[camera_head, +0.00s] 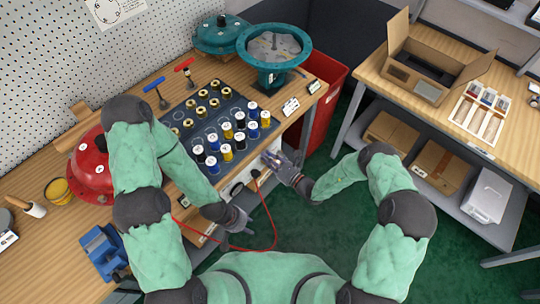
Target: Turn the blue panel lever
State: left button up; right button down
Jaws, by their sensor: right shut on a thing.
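My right gripper (275,161) is at the white panel (241,179) on the bench's front side. It is shut on a small bluish part there, which I take to be the blue panel lever. The fingers cover most of it, so its angle cannot be told. My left gripper (238,220) hangs in front of the bench edge, lower and to the left of the right one. It seems to hold nothing, but its finger gap is not clear. A black round knob (255,173) is on the panel between the two grippers.
Several yellow, blue, black and white cylinders (240,140) stand on the bench near its front edge. Blue (154,84) and red (184,66) T-handled tools stand behind. A red cable (274,232) loops below the panel. A red bin (327,75) is right of the bench; green floor (300,225) is open.

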jog(key=shift+s+a+n, duration=0.2)
jog(key=shift+s+n, duration=0.05)
jog(key=shift+n, duration=0.25)
jog(key=c, duration=1)
grip_release()
jog(key=shift+c, duration=0.2)
jog(key=v, duration=1.2)
